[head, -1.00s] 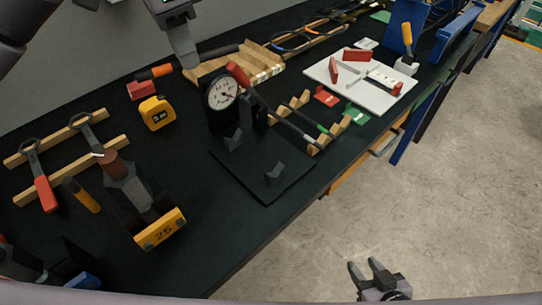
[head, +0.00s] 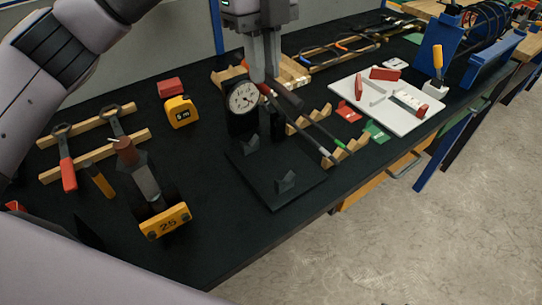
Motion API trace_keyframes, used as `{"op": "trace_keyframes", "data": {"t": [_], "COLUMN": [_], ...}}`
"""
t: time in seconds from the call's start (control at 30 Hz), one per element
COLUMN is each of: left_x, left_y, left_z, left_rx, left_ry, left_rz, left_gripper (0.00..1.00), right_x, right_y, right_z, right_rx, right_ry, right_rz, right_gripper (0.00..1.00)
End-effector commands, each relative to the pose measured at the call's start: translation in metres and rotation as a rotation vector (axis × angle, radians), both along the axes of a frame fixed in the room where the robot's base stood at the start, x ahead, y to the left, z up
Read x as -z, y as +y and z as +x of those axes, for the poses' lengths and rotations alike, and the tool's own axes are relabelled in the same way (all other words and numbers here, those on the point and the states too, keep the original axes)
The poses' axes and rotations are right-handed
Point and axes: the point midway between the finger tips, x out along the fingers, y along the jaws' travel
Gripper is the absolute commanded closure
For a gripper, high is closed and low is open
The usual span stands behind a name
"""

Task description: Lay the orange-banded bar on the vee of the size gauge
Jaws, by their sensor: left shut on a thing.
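The size gauge has a round white dial (head: 243,97) and a black base plate (head: 262,187) with two dark vee blocks, a far one (head: 250,144) and a near one (head: 285,181). Both vees look empty, with the bar apart from them. My right gripper is out of view.
Notched wooden racks (head: 333,157) with a thin green-banded rod stand right of the gauge. A white tray (head: 400,121) with red pieces lies beyond. A yellow tape measure (head: 180,111), a red block (head: 170,87) and a tool marked 25 (head: 166,221) lie left.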

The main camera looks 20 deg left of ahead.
Motion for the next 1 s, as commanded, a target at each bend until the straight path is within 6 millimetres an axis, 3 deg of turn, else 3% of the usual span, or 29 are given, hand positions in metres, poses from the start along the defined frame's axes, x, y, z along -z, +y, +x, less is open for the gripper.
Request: {"op": "trace_keyframes", "data": {"t": [0.03, 0.17, 0.5, 0.77, 1.0], "left_x": [0.016, 0.05, 0.127, 0.148, 0.181], "left_y": [0.0, 0.0, 0.0, 0.0, 0.0], "left_z": [-0.001, -0.001, -0.001, 0.0, -0.001], "left_rx": [0.002, 0.001, -0.002, -0.003, -0.002], "left_ry": [0.005, 0.005, 0.002, -0.001, 0.0], "left_rz": [-0.001, -0.002, 0.0, 0.0, 0.0], "left_gripper": [1.0, 1.0, 1.0, 1.0, 1.0], "right_x": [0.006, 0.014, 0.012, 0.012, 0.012], "right_y": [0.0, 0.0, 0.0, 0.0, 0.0], "right_z": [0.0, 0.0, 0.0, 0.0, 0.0], "right_rx": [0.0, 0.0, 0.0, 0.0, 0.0], "right_ry": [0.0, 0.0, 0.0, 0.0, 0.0], "right_rz": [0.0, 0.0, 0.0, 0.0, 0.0], "right_gripper": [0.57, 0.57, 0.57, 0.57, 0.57]}}
